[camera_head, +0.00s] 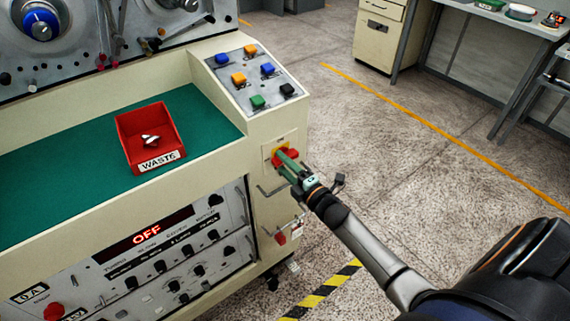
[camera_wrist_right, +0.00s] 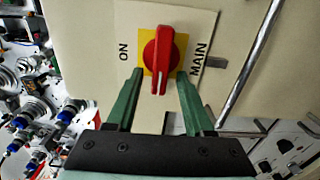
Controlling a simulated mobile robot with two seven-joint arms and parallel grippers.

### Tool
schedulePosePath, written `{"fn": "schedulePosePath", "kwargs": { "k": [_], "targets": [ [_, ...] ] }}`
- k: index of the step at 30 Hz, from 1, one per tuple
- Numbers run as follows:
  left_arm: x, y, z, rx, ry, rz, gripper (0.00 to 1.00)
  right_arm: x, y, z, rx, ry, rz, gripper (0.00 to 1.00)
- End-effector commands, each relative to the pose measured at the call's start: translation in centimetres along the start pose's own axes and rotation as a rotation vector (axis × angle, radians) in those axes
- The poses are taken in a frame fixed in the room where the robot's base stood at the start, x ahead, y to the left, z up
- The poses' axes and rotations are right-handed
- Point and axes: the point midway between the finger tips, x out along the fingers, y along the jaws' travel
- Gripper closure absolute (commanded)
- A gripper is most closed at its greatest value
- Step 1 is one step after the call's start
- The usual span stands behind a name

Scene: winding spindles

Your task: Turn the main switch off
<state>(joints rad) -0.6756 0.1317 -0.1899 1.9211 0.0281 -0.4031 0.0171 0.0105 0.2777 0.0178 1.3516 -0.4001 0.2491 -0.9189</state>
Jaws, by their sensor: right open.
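The main switch is a red rotary knob (camera_wrist_right: 158,58) on a yellow square, on a pale plate marked ON and MAIN. In the right wrist view its handle lies across the ON–MAIN line, with its white-marked end toward the picture's bottom, not at ON. In the head view the knob (camera_head: 293,154) is partly covered by my right gripper (camera_head: 284,160). My right gripper (camera_wrist_right: 160,73) is open, with one green finger on each side of the knob; I cannot tell whether they touch it. My left gripper is out of view.
The machine's display (camera_head: 147,234) reads OFF in red. A red WASTE bin (camera_head: 150,113) holding a small metal part stands on the green mat (camera_head: 208,108). A button panel (camera_head: 254,78) is above the switch. A metal handle (camera_head: 277,190) sits just below it. The floor at right is clear.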

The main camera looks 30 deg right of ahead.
Motion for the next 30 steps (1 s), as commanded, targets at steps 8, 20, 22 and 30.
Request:
{"fn": "schedulePosePath", "kwargs": {
  "k": [8,20,22,30],
  "targets": [
    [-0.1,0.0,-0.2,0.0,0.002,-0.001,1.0,-2.2,-0.1,0.0,0.0,0.001,-0.002,0.47],
    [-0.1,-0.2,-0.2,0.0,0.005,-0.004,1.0,-9.8,-0.1,0.0,0.001,0.0,-0.002,0.47],
    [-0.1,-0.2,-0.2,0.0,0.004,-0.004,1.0,-10.7,-0.1,0.0,0.001,0.0,-0.003,0.47],
    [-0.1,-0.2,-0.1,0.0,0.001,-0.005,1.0,-12.5,0.0,0.0,0.0,0.0,0.001,0.47]
  ]
}}
